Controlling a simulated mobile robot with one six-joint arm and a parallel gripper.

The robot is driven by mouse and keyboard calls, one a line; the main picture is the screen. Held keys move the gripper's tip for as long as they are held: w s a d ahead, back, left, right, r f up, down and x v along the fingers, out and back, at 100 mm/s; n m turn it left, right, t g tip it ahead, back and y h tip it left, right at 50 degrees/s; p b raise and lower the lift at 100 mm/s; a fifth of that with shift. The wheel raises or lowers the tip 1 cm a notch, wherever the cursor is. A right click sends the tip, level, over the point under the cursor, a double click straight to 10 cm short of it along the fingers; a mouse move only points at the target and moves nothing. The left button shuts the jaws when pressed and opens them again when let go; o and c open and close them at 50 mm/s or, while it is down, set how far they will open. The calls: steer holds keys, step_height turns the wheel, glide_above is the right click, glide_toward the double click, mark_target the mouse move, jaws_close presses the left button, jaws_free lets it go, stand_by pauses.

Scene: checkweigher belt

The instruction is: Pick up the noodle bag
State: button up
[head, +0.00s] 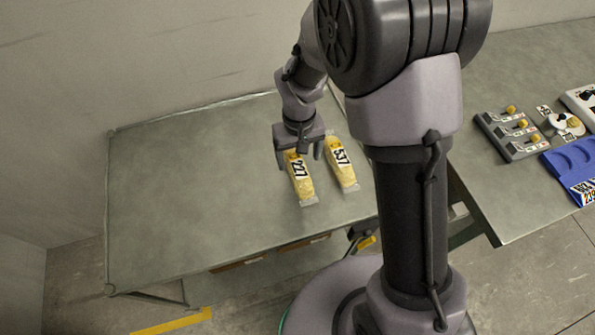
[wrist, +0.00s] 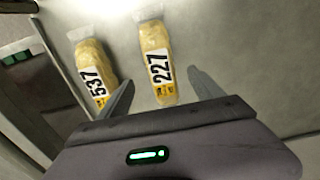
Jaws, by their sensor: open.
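Two clear bags of yellow noodles lie side by side on the grey table. The bag labelled 227 (head: 301,183) is on the left in the head view. The bag labelled 537 (head: 343,172) is to its right. In the wrist view, bag 227 (wrist: 157,62) lies between the lines of my fingers, and bag 537 (wrist: 94,73) lies left of the left finger. My gripper (head: 299,156) is open and empty over the far end of bag 227; it also shows in the wrist view (wrist: 160,82). I cannot tell its exact height above the bag.
The grey table (head: 190,190) is bare to the left of the bags. On the right bench (head: 510,205) are a grey control box (head: 512,135), a white device with a yellow knob (head: 566,123) and a blue tray (head: 574,168).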

mark_target(298, 165)
step_height(298, 165, down, 6)
steer(key=b, duration=0.2)
steer(key=shift+w+a+r+b, duration=0.1)
steer(key=shift+r+b, duration=0.15)
steer(key=shift+b, duration=0.15)
steer(key=shift+r, duration=0.15)
jaws_close()
